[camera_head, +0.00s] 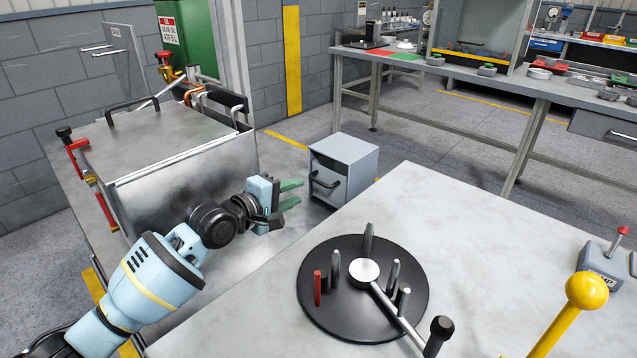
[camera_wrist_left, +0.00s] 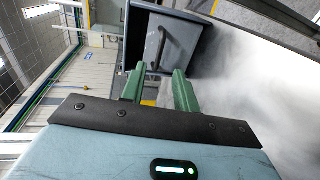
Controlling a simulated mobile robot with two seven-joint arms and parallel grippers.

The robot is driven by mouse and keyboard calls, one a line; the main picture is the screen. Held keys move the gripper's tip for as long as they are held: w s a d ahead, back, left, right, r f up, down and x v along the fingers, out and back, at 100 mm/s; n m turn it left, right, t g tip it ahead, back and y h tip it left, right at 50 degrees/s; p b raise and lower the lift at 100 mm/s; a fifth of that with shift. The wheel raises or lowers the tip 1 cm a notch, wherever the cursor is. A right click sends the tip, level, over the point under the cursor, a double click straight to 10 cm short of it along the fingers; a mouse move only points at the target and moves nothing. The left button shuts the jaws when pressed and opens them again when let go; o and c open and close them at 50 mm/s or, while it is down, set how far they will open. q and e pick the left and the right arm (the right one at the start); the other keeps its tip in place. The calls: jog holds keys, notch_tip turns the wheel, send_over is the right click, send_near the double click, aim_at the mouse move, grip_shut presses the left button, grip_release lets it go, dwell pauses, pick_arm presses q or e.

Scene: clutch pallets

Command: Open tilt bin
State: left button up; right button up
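The tilt bin is a grey box (camera_head: 357,165) with a dark bar handle (camera_head: 322,181) on its front. It stands at the far end of the steel surface, beyond the near table's corner, and looks closed. My left gripper (camera_head: 291,193) is to the left of the handle in the head view, its green fingers apart and empty. In the left wrist view, the bin (camera_wrist_left: 188,42) and its handle (camera_wrist_left: 160,46) are ahead of the open left gripper (camera_wrist_left: 158,82), with a gap between fingertips and handle. My right gripper is not in view.
A steel box with a lid (camera_head: 160,140) stands left of my arm. A black round fixture with upright pins and a lever (camera_head: 340,315) sits on the near table (camera_head: 480,240). A yellow-knobbed lever (camera_head: 586,291) rises at right. A workbench (camera_head: 480,75) runs behind.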

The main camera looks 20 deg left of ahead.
aim_at(335, 182)
pick_arm(q)
jog(key=shift+b+x, duration=0.7)
jog(key=shift+x, duration=3.15)
grip_shut()
